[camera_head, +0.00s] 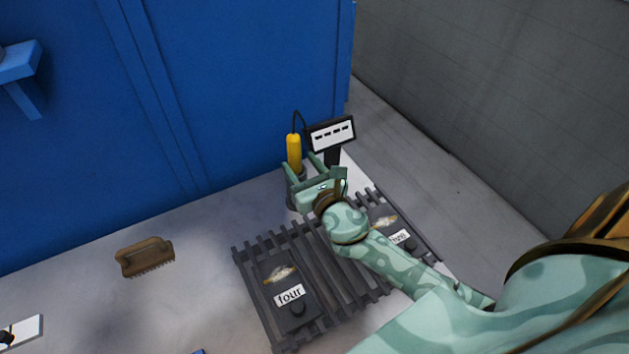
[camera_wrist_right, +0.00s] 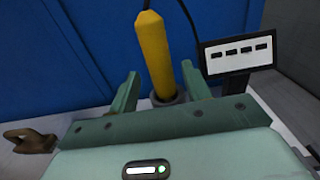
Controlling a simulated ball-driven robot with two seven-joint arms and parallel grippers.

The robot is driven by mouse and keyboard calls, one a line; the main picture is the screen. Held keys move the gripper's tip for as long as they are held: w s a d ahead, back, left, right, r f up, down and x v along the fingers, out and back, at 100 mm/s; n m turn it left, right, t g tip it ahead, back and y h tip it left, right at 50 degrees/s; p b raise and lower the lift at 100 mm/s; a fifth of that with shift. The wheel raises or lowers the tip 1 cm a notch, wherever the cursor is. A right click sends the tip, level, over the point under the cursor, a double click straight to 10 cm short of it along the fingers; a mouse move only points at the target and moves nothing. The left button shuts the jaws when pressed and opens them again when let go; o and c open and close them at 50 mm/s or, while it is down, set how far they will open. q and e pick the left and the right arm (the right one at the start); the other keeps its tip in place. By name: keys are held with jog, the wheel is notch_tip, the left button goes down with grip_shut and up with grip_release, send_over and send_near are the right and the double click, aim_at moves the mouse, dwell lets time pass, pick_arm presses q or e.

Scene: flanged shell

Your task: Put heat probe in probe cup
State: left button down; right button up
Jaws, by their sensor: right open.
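The heat probe (camera_head: 293,152) is a yellow stick with a dark cable at its top. It stands upright in the grey probe cup (camera_head: 291,201), beside a small display. In the right wrist view the probe (camera_wrist_right: 154,55) rises from the cup's round rim (camera_wrist_right: 168,101). My right gripper (camera_head: 307,163) is at the cup, its jaws open and apart. In the wrist view its two fingers (camera_wrist_right: 160,88) are on either side of the probe, with gaps showing, so it is not gripped. My left gripper is not in view.
The display (camera_head: 332,133) shows dashes and stands right of the probe. A slatted rack (camera_head: 345,282) with dark plates labelled "four" (camera_head: 288,293) and another label lies in front. A brown brush (camera_head: 145,257) lies left.

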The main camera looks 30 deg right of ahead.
jog(key=s, duration=0.8)
jog(key=shift+s+a, duration=0.25)
